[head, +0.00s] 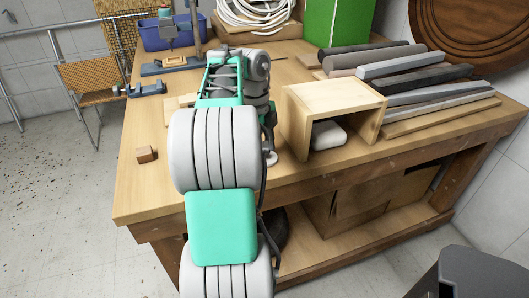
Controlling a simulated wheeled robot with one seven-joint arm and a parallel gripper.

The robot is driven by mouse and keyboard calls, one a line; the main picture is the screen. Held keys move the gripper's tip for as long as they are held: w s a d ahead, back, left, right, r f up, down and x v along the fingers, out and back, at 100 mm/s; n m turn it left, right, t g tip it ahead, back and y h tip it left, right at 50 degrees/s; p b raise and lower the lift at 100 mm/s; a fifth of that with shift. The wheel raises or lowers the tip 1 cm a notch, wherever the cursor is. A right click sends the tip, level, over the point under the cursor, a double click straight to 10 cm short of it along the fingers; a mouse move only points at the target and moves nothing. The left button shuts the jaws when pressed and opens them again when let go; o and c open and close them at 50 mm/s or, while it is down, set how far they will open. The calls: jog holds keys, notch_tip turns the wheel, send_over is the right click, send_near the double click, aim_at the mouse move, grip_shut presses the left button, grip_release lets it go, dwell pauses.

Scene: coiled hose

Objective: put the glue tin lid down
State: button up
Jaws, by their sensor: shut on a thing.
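My gripper (268,143) is over the workbench, just left of the open wooden box, and mostly hidden behind my own arm. It is shut on a small, pale, round thing, taken to be the glue tin lid (271,157), of which only an edge shows below the fingers. The lid is close to the bench top; I cannot tell whether it touches it. No glue tin can be made out; my arm covers part of the bench.
The wooden box (293,120) holds a white block (327,135). Bars (405,65) lie at right. A small wooden block (146,154) sits near the left front edge. A clamp tool (146,89), blue bin (160,37) and coiled hose (252,14) are behind. The left front bench is mostly clear.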

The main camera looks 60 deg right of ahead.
jog(key=shift+f, duration=0.1)
jog(key=o, duration=1.3)
notch_tip(320, 180, up, 12)
jog(key=w+p, duration=0.2)
jog(key=p, duration=0.9)
jog(key=w+a+n+h, duration=0.2)
jog(key=w+a+n, duration=0.7)
jog(key=a+n, duration=0.25)
jog(key=a+f+n+t, duration=0.1)
jog(key=a+f+n, duration=0.1)
jog(key=a+n, duration=0.6)
jog(key=w+a+f+n+t+y, duration=0.1)
jog(key=a+f+n+t, duration=0.1)
jog(key=a+n, duration=0.6)
jog(key=a+f+n+t+y, duration=0.1)
jog(key=a+n, duration=0.7)
jog(key=a, duration=0.8)
jog(key=shift+w+a+f+n+t, duration=0.15)
jog(key=shift+f+n+t, duration=0.35)
jog(key=shift+f, duration=0.7)
